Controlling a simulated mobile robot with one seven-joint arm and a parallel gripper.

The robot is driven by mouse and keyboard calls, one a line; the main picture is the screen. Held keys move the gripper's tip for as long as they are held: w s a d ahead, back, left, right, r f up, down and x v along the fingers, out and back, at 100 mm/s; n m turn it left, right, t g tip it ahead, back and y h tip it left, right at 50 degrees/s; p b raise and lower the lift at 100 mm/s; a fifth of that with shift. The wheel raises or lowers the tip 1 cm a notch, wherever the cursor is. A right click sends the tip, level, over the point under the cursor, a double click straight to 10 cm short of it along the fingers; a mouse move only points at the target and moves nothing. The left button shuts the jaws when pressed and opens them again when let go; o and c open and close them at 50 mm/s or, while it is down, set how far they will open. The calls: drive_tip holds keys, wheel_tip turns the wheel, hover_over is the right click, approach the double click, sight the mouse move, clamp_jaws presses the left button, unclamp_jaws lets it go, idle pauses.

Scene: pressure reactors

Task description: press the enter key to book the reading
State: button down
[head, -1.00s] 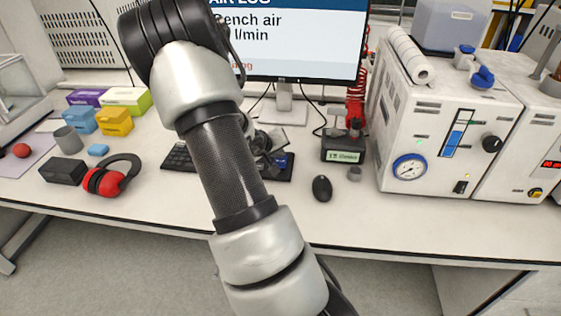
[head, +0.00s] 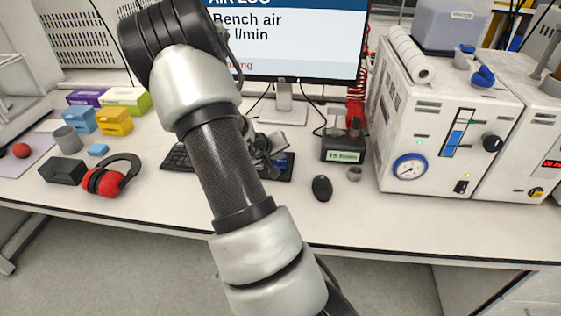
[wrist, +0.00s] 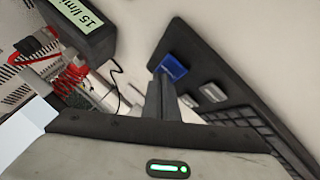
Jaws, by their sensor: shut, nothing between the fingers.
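A black keyboard (head: 184,158) lies on the bench below the monitor, partly hidden behind my arm. A blue key (wrist: 174,67) stands out at its end, beside grey keys (wrist: 213,92); the blue also shows in the head view (head: 290,160). I take it for the enter key, but no label is readable. My gripper (wrist: 162,82) is shut and empty, its tips right by the blue key. I cannot tell whether they touch it. In the head view my gripper (head: 277,168) is small and partly hidden over the keyboard's right part.
A monitor (head: 300,40) shows a "Bench air" reading, partly covered by my arm. Red ear defenders (head: 108,178) lie left. The front bench strip is mostly clear.

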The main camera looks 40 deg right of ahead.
sight(279, 163)
drive_tip(key=shift+f, duration=0.3)
drive_tip(key=shift+r, duration=0.15)
idle(0.4)
drive_tip(key=shift+r+p, duration=0.65)
drive_tip(key=shift+p, duration=0.25)
wheel_tip(279, 163, up, 5)
drive_tip(key=p, duration=0.5)
idle(0.5)
